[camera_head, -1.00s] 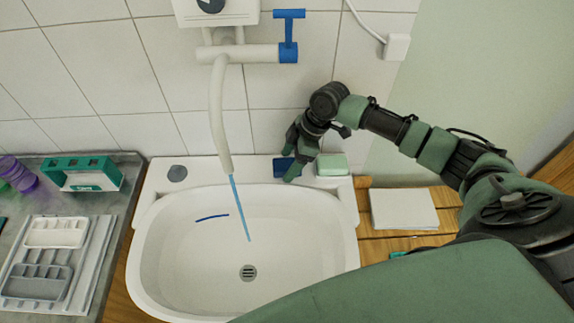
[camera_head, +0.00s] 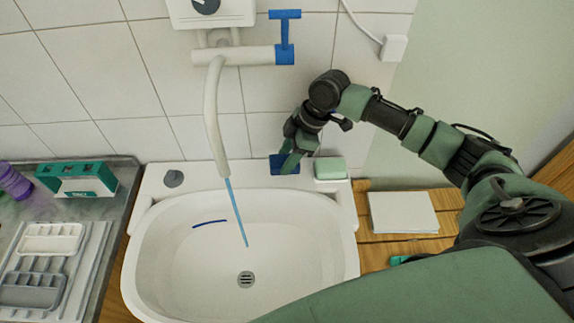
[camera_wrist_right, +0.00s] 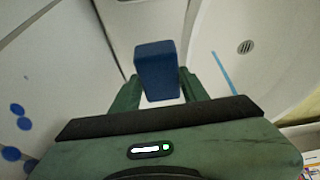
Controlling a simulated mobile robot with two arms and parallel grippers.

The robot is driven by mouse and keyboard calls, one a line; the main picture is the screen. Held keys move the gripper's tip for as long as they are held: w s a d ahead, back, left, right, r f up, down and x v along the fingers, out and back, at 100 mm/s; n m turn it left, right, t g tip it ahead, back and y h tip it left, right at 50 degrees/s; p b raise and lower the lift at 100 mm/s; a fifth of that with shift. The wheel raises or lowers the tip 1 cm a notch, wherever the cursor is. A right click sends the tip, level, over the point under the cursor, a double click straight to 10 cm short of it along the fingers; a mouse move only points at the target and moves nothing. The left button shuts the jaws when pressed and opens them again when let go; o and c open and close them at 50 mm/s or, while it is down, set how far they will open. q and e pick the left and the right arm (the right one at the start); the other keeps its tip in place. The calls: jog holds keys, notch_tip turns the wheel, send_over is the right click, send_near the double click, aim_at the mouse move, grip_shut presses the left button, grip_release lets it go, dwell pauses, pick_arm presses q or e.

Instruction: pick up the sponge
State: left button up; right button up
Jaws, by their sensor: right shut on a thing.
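The sponge (camera_head: 277,165) is a dark blue block at the back rim of the white sink, left of a pale green bar. In the right wrist view the blue sponge (camera_wrist_right: 157,70) sits between the two green fingers. My right gripper (camera_head: 290,163) reaches down from the right and is shut on the sponge, partly covering it in the head view. I cannot tell if the sponge is clear of the rim. My left gripper is not in view.
The sink (camera_head: 140,270) has a faucet (camera_head: 213,110) with a blue stream falling into the basin. The pale green bar (camera_head: 330,168) lies right beside the gripper. White paper (camera_head: 403,212) lies on the wooden counter. Trays (camera_head: 50,240) and a green-white box (camera_head: 77,180) stand at left.

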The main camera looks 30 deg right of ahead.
aim_at(280, 160)
notch_tip(280, 160, up, 4)
jog(key=shift+f+b, duration=0.25)
jog(key=shift+b, duration=0.05)
jog(key=s+a+b, duration=0.1)
jog(key=s+a, duration=0.3)
jog(key=s, duration=0.5)
jog(key=s+a+b, duration=0.2)
jog(key=s+a, duration=0.2)
jog(key=s, duration=0.4)
jog(key=shift+s+a, duration=0.25)
jog(key=shift+s, duration=0.1)
jog(key=shift+f, duration=0.1)
